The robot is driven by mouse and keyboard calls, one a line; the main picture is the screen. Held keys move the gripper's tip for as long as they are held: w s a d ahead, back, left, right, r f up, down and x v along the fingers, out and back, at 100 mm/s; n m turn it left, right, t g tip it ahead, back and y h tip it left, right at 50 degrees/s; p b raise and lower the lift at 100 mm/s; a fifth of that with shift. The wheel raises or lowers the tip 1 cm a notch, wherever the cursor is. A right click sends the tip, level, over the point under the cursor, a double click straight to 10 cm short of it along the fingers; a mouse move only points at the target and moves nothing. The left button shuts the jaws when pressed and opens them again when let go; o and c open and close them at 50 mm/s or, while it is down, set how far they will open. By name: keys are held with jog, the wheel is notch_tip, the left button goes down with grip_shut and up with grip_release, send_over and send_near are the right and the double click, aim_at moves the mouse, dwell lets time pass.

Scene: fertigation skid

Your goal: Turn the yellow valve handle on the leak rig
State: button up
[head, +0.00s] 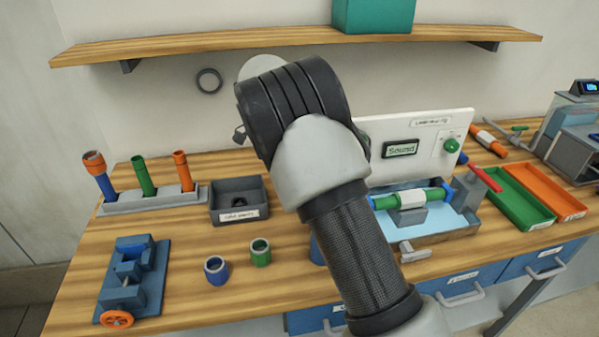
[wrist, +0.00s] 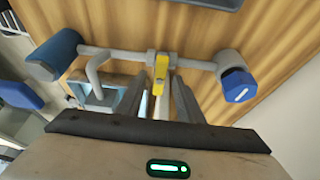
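The yellow valve handle (wrist: 158,88) shows in the wrist view, pointing toward me from a grey valve on a grey pipe (wrist: 198,63). The pipe has a blue cylinder (wrist: 55,55) at its left end and a blue cap (wrist: 238,86) at its right. My gripper (wrist: 159,76) is open, with one finger on each side of the handle. Gaps show between fingers and handle; I see no clear contact. In the head view my arm hides the yellow handle and my gripper. A white panel (head: 385,127) with a "Sound" display stands behind a water tray (head: 462,222).
Green (head: 518,197) and orange (head: 548,190) trays are at right. A vise (head: 134,270), loose fittings (head: 216,269) and a dark bin (head: 240,200) are at left. A shelf (head: 200,45) hangs above.

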jog(key=p+v, duration=0.3)
jog(key=v, duration=1.4)
jog(key=shift+r, duration=0.2)
